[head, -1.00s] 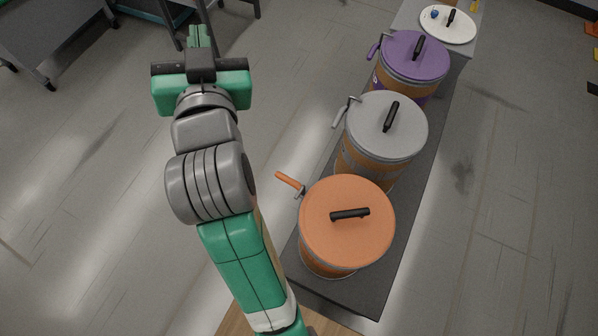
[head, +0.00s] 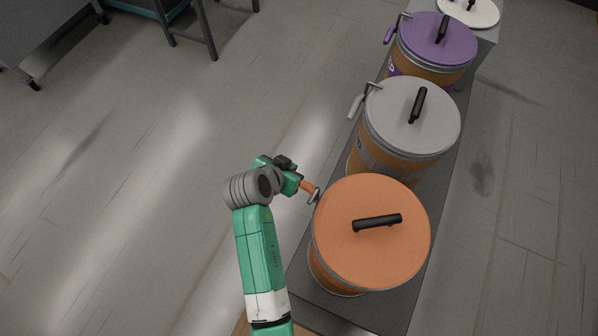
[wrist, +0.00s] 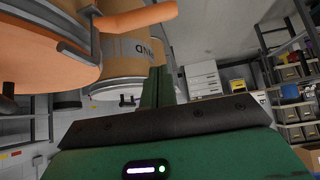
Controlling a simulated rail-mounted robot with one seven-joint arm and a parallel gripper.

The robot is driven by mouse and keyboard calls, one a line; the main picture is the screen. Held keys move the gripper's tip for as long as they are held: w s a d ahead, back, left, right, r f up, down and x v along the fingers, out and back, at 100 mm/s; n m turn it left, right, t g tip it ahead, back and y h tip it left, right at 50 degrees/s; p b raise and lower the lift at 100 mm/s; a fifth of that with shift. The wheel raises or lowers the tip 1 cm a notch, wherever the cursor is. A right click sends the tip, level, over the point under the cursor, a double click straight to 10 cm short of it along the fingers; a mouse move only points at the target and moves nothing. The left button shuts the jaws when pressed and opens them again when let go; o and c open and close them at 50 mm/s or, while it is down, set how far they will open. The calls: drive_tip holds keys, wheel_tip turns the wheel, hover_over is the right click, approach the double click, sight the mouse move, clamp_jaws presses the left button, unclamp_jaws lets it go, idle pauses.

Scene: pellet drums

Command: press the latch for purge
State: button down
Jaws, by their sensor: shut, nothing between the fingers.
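The drum with the orange lid (head: 372,250) stands nearest. Its orange latch handle (head: 308,188) sticks out to the upper left from a metal bracket at the rim. My gripper (head: 291,182) is at the outer end of this handle, partly covering it. In the wrist view the shut green fingers (wrist: 160,85) are empty, and the orange handle (wrist: 140,18) is above them; I cannot tell whether they touch. The grey-lidded drum (head: 410,118) and the purple-lidded drum (head: 436,38) have latches too. I cannot read a purge label on any drum.
The drums stand in a row on a dark bench (head: 337,318). A white lid (head: 470,10) lies at the far end. The floor left of the bench is open, with a metal table (head: 55,30) at the upper left. Shelving (wrist: 290,75) shows in the wrist view.

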drive_tip(key=shift+w+d+f+b, duration=0.25)
drive_tip(key=shift+w+f+b, duration=0.2)
drive_tip(key=shift+f, duration=0.9)
drive_tip(key=shift+w+d+f+b, duration=0.2)
drive_tip(key=shift+w+f+b, duration=0.2)
drive_tip(key=shift+f, duration=0.9)
drive_tip(key=shift+w+d+f+b, duration=0.25)
drive_tip(key=shift+w+f+b, duration=0.2)
drive_tip(key=shift+f, duration=0.9)
drive_tip(key=shift+a, duration=0.1)
